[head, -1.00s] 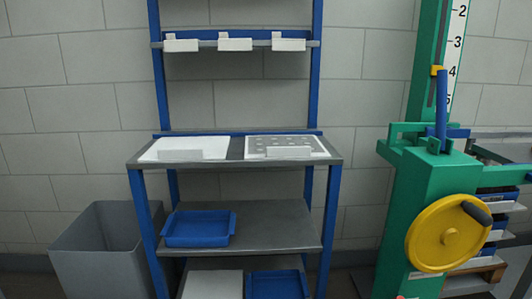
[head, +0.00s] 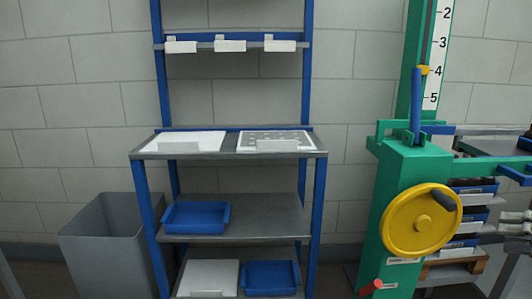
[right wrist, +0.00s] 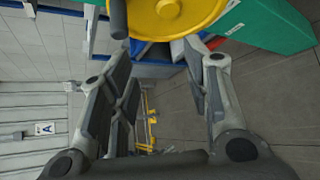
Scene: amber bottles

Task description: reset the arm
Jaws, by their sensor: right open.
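My right gripper (right wrist: 162,58) shows in the right wrist view. Its two dark-padded fingers stand wide apart with nothing between the pads. A yellow handwheel (right wrist: 170,14) and part of a green machine body (right wrist: 262,22) lie beyond the fingertips. My left gripper is in neither view. No amber bottle is visible in these frames.
In the head view, a blue-framed rack (head: 313,215) holds white boards and blue trays (head: 197,217). A grey bin (head: 112,245) stands left of it. A green machine (head: 398,185) with a yellow handwheel (head: 420,222) stands to the right. Floor shows between rack and machine.

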